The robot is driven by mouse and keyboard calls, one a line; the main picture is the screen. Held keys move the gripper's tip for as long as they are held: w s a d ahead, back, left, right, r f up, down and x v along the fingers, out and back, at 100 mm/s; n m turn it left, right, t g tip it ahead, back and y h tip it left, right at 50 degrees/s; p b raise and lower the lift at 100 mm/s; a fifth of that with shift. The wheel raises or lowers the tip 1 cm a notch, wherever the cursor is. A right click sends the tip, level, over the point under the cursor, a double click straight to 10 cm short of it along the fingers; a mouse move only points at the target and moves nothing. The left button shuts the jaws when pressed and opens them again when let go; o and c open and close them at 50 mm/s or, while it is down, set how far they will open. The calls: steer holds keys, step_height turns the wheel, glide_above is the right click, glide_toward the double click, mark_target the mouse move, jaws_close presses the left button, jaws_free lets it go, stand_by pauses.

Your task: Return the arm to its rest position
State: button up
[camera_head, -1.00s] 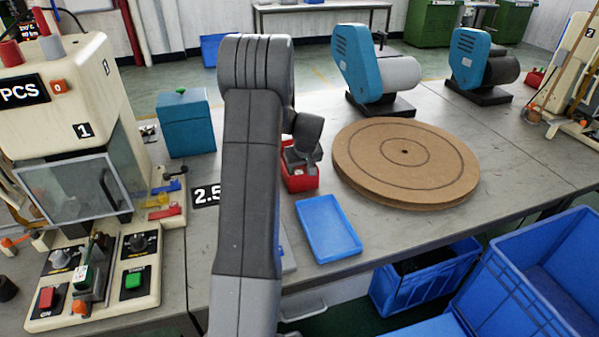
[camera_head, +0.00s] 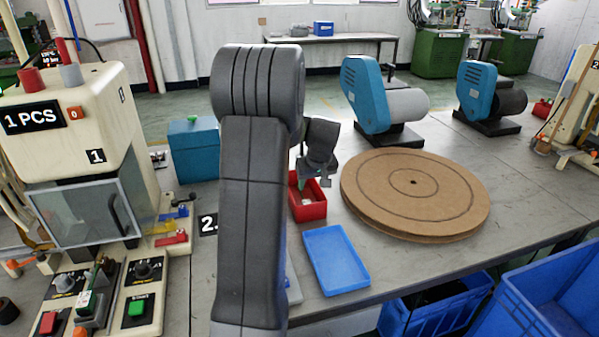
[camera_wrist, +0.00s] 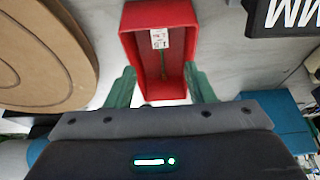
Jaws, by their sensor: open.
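My gripper (camera_wrist: 162,90) is open, with its two green fingers spread wide in the wrist view and nothing held between them. In the head view my grey arm rises in the middle and bends down, with the wrist end just above and behind a red bin (camera_head: 310,209). The red bin also shows in the wrist view (camera_wrist: 139,52), beyond and between the fingers. A small white labelled item lies inside it. The fingertips are hard to make out in the head view, and I cannot tell their exact height over the bin.
A blue tray (camera_head: 337,262) lies in front of the bin. A round brown turntable (camera_head: 450,200) is to the right. A cream machine (camera_head: 75,135) with a control panel stands at the left, beside a teal box (camera_head: 194,155). Blue crates (camera_head: 545,300) stand off the table's front edge.

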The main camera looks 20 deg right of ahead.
mark_target(307, 202)
steer(key=x, duration=1.2)
steer(key=shift+r, duration=1.1)
steer(key=shift+f, duration=0.1)
